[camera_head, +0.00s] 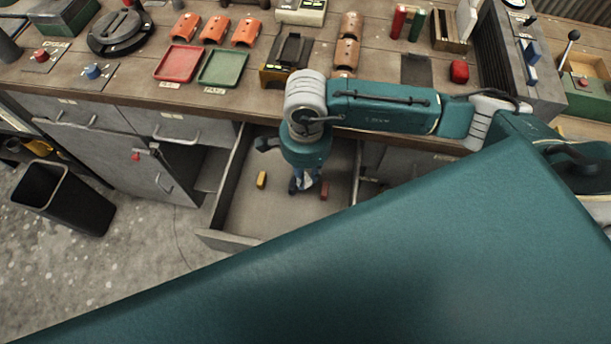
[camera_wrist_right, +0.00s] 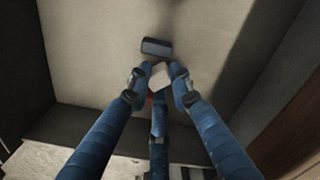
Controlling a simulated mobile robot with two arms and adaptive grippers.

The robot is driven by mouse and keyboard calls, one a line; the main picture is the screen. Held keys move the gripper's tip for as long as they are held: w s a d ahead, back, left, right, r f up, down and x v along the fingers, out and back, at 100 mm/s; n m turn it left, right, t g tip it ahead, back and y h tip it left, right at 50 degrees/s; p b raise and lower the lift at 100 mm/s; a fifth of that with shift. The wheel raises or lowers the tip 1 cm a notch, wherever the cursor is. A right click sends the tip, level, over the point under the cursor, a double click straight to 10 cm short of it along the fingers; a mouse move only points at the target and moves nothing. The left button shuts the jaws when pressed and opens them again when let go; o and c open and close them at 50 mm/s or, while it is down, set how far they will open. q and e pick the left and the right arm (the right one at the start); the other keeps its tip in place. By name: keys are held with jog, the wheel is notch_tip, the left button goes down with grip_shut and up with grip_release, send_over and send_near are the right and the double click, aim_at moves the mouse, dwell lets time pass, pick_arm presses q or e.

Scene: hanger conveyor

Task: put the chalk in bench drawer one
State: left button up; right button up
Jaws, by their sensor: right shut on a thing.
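My right gripper (camera_head: 305,188) reaches down into an open bench drawer (camera_head: 238,208) and is shut on a small pale block, which looks like the chalk. The chalk (camera_wrist_right: 159,75) shows between the fingertips in the right wrist view, above or at the drawer floor; I cannot tell whether it touches. In the head view it is mostly hidden by the fingers. A yellow piece (camera_head: 261,179) lies in the drawer left of the gripper, and a red piece (camera_head: 324,190) lies close on its right. A dark block (camera_wrist_right: 156,47) lies just beyond the fingertips. My left gripper is not in view.
The bench top holds a red tray (camera_head: 178,64), a green tray (camera_head: 222,68) and several orange parts. Other drawers (camera_head: 178,127) left of the open one are closed. A black bin (camera_head: 65,195) stands on the floor at left.

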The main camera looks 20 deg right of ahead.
notch_tip(320, 180, down, 2)
jog(key=shift+f, duration=0.3)
jog(key=o, duration=1)
jog(key=shift+r, duration=0.1)
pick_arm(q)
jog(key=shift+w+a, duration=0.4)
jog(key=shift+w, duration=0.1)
